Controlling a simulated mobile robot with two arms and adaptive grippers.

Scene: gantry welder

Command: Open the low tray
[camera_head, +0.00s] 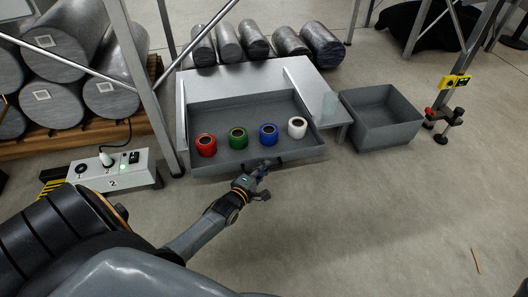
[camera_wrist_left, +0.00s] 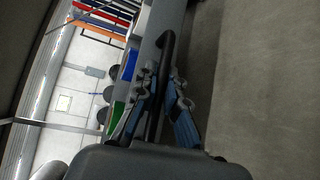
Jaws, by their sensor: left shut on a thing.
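The low tray (camera_head: 290,155) is a grey, shallow drawer, standing out from under a grey metal top (camera_head: 255,77). Its inside shows, with red (camera_head: 206,145), green (camera_head: 238,138), blue (camera_head: 268,134) and white (camera_head: 297,127) rolls standing in a row. My left gripper (camera_head: 262,170) is at the middle of the tray's front. In the left wrist view, my left gripper (camera_wrist_left: 162,85) is shut on the dark bar handle (camera_wrist_left: 166,48), with a finger on each side. The fingers partly hide the handle. My right gripper is not in view.
An open grey bin (camera_head: 383,118) stands on the floor right of the tray. A control box (camera_head: 112,168) with a joystick stands at the left. Metal frame legs (camera_head: 150,90) rise beside the tray. The floor in front is mostly clear.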

